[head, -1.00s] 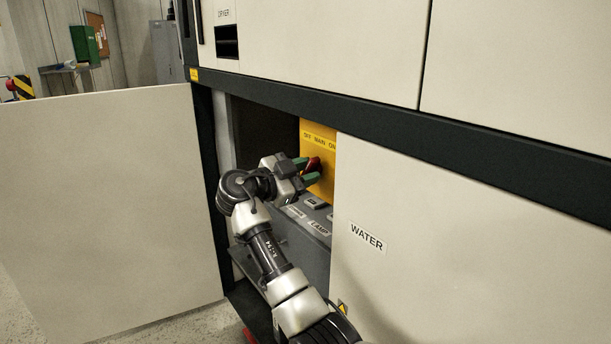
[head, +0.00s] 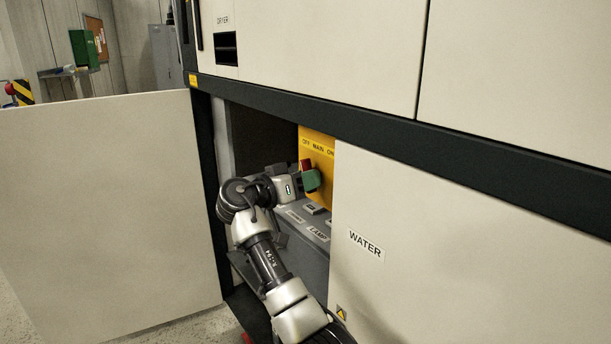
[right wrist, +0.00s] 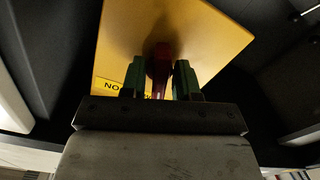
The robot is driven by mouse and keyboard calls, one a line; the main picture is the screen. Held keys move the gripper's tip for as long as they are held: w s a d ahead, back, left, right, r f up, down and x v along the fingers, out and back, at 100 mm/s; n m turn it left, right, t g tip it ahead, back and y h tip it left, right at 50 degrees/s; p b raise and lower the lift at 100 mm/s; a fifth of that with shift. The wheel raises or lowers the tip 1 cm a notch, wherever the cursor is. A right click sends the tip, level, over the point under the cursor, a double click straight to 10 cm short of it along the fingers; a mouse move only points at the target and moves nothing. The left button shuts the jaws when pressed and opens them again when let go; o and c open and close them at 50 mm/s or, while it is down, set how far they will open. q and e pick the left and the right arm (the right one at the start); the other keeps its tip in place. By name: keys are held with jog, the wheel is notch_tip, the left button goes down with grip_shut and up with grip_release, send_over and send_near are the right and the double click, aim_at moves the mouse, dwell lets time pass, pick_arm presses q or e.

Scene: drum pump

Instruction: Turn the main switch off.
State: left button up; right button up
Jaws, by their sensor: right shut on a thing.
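The main switch has a red handle (head: 306,164) on a yellow plate (head: 319,148) marked "OFF MAIN ON", inside an open compartment of the machine. My right gripper (head: 308,180) is at the switch, its green fingers partly covering the handle in the head view. In the right wrist view the red handle (right wrist: 160,66) stands between the two green fingers of the gripper (right wrist: 159,80), which is shut on it. The yellow plate (right wrist: 180,25) lies behind, and part of its lettering is hidden by the gripper. My left gripper is not in view.
A grey panel with buttons and a "LAMP" label (head: 318,234) lies below the switch. The cream "WATER" panel (head: 450,240) bounds the opening on the right. An open cream door (head: 100,210) stands on the left. A dark beam (head: 400,130) runs above.

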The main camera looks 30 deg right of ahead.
jog(key=n+p, duration=0.2)
jog(key=n, duration=0.2)
jog(key=shift+s+r+n+p, duration=0.1)
jog(key=shift+r+n+p, duration=0.05)
jog(key=shift+n+p, duration=0.15)
dwell(0.5)
jog(key=o, duration=0.6)
jog(key=a, duration=0.3)
jog(key=a+b, duration=0.1)
jog(key=a, duration=0.3)
jog(key=a+b, duration=0.1)
jog(key=a, duration=0.3)
jog(key=shift+s, duration=0.25)
jog(key=shift+d, duration=0.1)
